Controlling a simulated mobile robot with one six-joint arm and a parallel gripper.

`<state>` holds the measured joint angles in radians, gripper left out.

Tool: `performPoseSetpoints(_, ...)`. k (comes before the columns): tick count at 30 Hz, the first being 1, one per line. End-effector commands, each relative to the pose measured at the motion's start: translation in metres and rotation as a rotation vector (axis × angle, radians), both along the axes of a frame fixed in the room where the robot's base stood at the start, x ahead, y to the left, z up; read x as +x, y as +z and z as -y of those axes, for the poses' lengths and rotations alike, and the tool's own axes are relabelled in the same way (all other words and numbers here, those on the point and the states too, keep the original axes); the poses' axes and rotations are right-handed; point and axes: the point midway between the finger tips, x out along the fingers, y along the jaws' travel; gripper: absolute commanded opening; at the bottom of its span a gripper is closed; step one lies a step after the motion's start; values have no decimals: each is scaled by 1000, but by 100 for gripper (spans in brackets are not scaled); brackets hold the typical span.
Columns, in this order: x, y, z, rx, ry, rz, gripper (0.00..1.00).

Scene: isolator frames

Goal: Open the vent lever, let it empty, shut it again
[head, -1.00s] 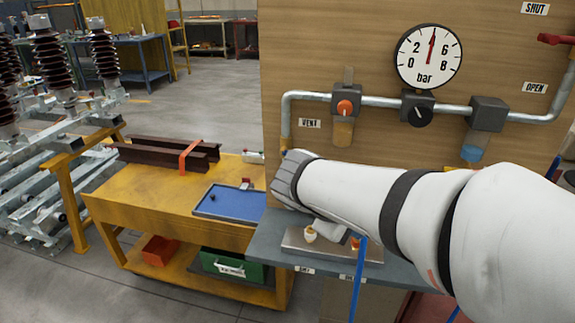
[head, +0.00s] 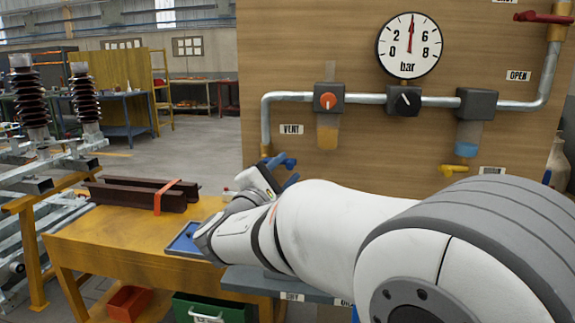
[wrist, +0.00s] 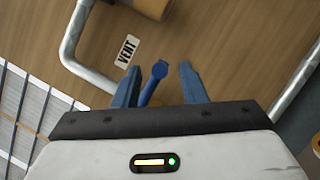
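The blue vent lever (wrist: 153,84) shows in the wrist view below the VENT label (wrist: 127,51). It stands between the fingers of my open gripper (wrist: 160,68), nearer the left finger. A gap separates it from the right finger, and I cannot tell whether it touches the left one. In the head view my gripper (head: 286,169) is at the lower end of the left pipe (head: 266,125); finger and lever are hard to separate there. The round bar gauge (head: 409,48) has its red needle almost straight up, between 2 and 6.
A yellow handle (head: 453,169) hangs under the blue-filled bowl (head: 467,139). A yellow bench (head: 90,240) with dark beams (head: 128,195) stands left. My arm hides much of the lower panel.

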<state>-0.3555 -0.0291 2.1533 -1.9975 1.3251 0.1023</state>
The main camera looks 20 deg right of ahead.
Motion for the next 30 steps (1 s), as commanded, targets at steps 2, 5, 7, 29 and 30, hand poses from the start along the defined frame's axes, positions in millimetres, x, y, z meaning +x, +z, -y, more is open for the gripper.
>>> performPoseSetpoints(2,10,3,11,0,-4,1,38)
performPoseSetpoints(5,20,6,21,1,-4,0,38)
performPoseSetpoints(7,26,7,26,0,-2,-1,38)
performPoseSetpoints(29,32,10,31,2,1,-1,12)
performPoseSetpoints(30,32,10,31,1,2,0,8)
